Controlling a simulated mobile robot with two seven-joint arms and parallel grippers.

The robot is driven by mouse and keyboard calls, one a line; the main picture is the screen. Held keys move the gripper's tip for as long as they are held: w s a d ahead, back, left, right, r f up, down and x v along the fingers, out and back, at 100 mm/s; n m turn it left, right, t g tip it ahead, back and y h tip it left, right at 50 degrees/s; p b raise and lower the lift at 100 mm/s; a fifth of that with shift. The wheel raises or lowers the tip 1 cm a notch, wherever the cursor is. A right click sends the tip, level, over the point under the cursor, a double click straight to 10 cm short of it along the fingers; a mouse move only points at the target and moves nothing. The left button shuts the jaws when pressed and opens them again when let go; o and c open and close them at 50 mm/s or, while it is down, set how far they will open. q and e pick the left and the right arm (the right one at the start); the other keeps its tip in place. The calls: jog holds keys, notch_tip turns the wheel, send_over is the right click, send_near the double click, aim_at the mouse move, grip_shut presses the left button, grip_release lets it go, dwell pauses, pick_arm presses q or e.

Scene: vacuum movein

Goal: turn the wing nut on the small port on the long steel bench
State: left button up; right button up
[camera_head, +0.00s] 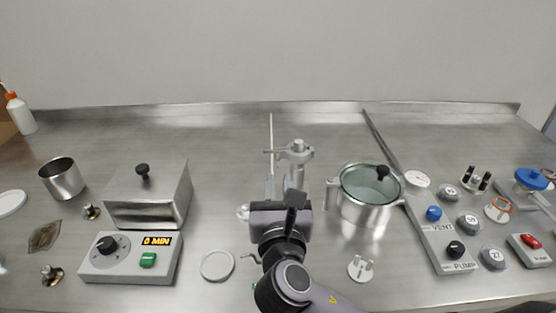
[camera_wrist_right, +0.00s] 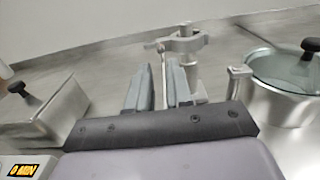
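A grey metal fitting (camera_head: 296,153) with a clamp-like head and side lugs stands upright on the long steel bench (camera_head: 330,130); its head shows in the right wrist view too (camera_wrist_right: 182,43). I cannot clearly tell which part of it is a wing nut. A thin upright rod (camera_head: 271,132) is left of it. My right gripper (camera_head: 281,187) is just in front of the fitting, below its head, and hides its lower part. In the right wrist view its two grey fingers (camera_wrist_right: 160,88) are apart with nothing held between them. My left gripper is not in view.
A lidded steel pot (camera_head: 365,208) stands close right of my right gripper. A steel box (camera_head: 150,195) and a timer unit (camera_head: 130,258) are left. A vent panel (camera_head: 440,235) and several small parts are right. A white ring (camera_head: 217,265) and a pale flat part (camera_head: 361,268) lie in front.

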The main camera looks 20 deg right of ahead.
aim_at(279, 159)
jog(key=x, duration=0.5)
jog(key=shift+w+d, duration=0.1)
jog(key=shift+w, duration=0.25)
grip_shut()
jog(key=m+p, duration=0.1)
jog(key=m, duration=0.1)
jog(key=shift+m, duration=0.4)
jog(key=shift+d+m+p, duration=0.1)
jog(key=shift+m+p, duration=0.25)
jog(key=shift+m, duration=1.75)
